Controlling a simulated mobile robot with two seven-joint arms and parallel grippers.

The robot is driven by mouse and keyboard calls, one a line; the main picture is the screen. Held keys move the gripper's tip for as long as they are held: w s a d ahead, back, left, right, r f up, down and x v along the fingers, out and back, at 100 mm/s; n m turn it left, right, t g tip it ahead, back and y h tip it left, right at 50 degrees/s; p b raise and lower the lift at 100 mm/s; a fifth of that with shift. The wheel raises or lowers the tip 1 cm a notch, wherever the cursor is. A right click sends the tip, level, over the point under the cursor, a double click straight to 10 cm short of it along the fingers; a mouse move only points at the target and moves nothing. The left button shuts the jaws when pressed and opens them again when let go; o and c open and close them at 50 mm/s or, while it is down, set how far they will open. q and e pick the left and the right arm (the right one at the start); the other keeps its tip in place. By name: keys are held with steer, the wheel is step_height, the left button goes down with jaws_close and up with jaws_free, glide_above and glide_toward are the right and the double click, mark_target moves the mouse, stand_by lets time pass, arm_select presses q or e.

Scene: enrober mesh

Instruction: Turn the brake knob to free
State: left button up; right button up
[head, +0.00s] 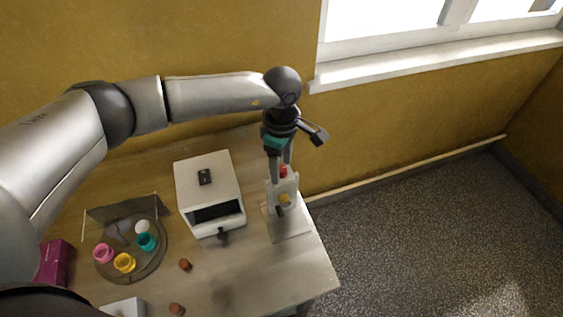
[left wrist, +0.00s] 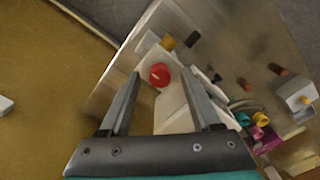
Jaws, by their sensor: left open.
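A white stand (head: 273,218) is at the right end of the table and carries a red knob (head: 283,170), a yellow knob and a small black part. I cannot tell by marking which knob is the brake knob. My left gripper (head: 280,174) points down over the stand, its fingers apart around the red knob's position. In the left wrist view the red knob (left wrist: 159,74) with a small dark mark shows between the open fingertips (left wrist: 160,82). I cannot tell whether the fingers touch it. The yellow knob (head: 284,198) is just below the red one in the head view.
A white box (head: 207,172) with a dark front slot stands left of the stand. A round tray (head: 150,268) holds pink, yellow and teal jars. Small brown pieces (head: 185,264) lie on the table (head: 255,285). The wall and window sill (head: 430,62) are behind.

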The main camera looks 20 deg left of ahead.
arm_select(q)
jaws_close()
stand_by(0.4)
steer(key=shift+n, duration=0.3)
steer(key=n+b, duration=0.2)
steer(key=n, duration=0.1)
steer(key=n+b, duration=0.1)
steer(key=n, duration=0.4)
steer(key=shift+b, duration=0.35)
steer(key=n+b, duration=0.1)
steer(key=n, duration=0.3)
steer(key=shift+n, duration=0.3)
steer(key=n+b, duration=0.1)
steer(key=n, duration=0.3)
steer(key=shift+n, duration=0.3)
steer(key=shift+r, duration=0.1)
